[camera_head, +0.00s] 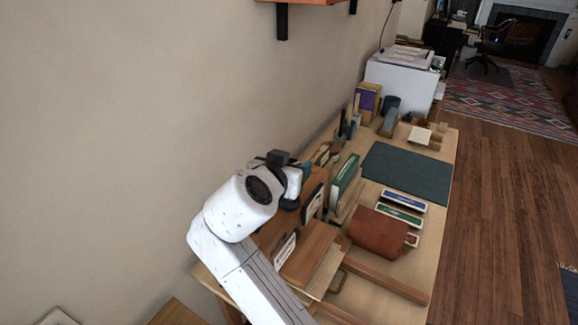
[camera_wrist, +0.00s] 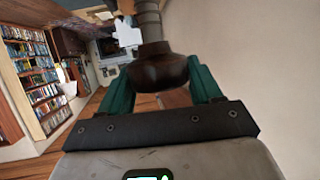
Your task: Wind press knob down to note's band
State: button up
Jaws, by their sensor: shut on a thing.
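My gripper (camera_wrist: 160,84) is shut on a dark brown rounded knob (camera_wrist: 157,68) in the wrist view, with a teal finger on each side. A grey threaded-looking shaft (camera_wrist: 148,20) runs away from the knob. In the head view my white wrist hides most of the gripper and the knob. Brown wooden boards (camera_head: 312,243), perhaps part of the press, stand below and beside my wrist. Two pale cards with dark edges, one upper (camera_head: 312,203) and one lower (camera_head: 286,249), stand there. I cannot tell which item is the note, and its band is not readable.
A white box-shaped machine (camera_head: 403,80) stands at the back. The wall is close on the left; open floor lies right.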

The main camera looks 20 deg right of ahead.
jog(key=o, duration=0.8)
jog(key=shift+a+r, duration=0.1)
jog(key=shift+r, duration=0.25)
jog(key=shift+c, duration=0.2)
jog(key=shift+o, duration=1.2)
jog(key=shift+f, duration=0.2)
jog(key=b+v, duration=0.2)
jog(key=v, duration=0.8)
jog(key=shift+s+a, duration=0.2)
jog(key=shift+s, duration=0.05)
